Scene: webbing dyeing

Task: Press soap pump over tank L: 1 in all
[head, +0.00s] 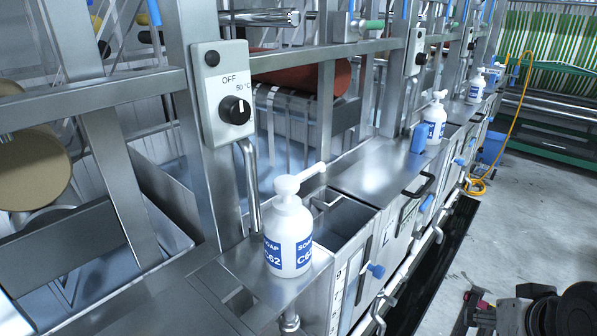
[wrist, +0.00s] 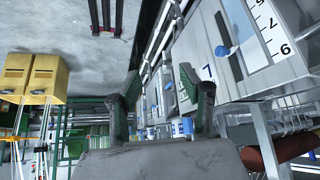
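A white soap pump bottle (head: 288,236) with a blue "SOAP C62" label stands upright on a metal ledge in the head view. Its pump head is up, and the nozzle points right toward the open top of a steel tank (head: 322,258). A panel just right of that tank bears a letter L. In the wrist view my gripper (wrist: 159,74) has its two dark green fingers spread apart, with nothing between them. It is away from this bottle. Dark parts of my arm show at the head view's lower right corner.
A control box (head: 222,95) with a knob hangs on a post behind the bottle. Another pump bottle (head: 435,118) and a blue block (head: 419,138) stand farther along. Blue-tipped handles jut from the tank fronts. The floor (head: 530,190) at right is mostly clear.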

